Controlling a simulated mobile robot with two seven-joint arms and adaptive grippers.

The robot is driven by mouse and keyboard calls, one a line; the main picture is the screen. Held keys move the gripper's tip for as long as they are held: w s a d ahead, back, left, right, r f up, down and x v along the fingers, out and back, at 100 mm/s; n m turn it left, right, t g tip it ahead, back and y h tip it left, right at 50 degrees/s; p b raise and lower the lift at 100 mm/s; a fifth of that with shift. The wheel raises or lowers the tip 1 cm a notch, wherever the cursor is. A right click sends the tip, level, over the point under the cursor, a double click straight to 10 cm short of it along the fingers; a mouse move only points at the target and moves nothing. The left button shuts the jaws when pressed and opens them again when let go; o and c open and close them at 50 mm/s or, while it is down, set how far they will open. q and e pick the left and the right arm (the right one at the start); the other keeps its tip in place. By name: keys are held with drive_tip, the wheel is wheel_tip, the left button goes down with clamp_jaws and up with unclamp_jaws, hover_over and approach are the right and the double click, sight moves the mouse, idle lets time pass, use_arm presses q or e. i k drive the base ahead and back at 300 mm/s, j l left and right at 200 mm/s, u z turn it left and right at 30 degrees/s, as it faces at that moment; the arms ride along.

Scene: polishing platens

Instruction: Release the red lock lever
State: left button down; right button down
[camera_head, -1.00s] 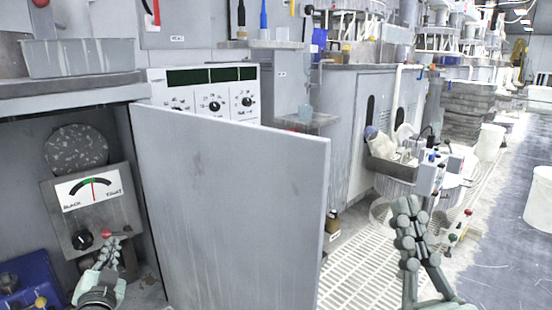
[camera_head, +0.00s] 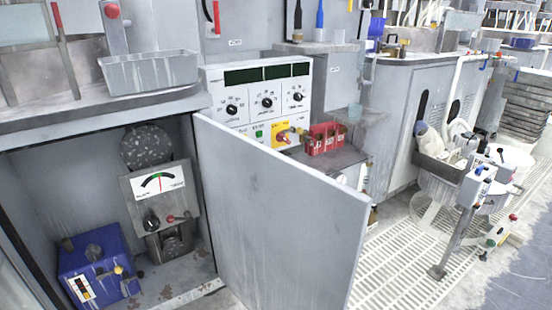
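A small red lever (camera_head: 171,218) sits on the front of a grey gauge panel (camera_head: 180,200) inside the open cabinet at the lower left. It is to the right of a black knob (camera_head: 150,222) and below a white dial (camera_head: 158,182) with a coloured arc and a thin needle. The lever is small, so I cannot tell whether it is locked or released. Neither of my grippers shows in this view.
The grey cabinet door (camera_head: 275,215) stands open at the centre. A blue box (camera_head: 100,262) sits on the cabinet floor to the left. White floor grating (camera_head: 410,270) lies to the right.

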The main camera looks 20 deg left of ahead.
sight(170, 219)
drive_tip(key=u, duration=0.85)
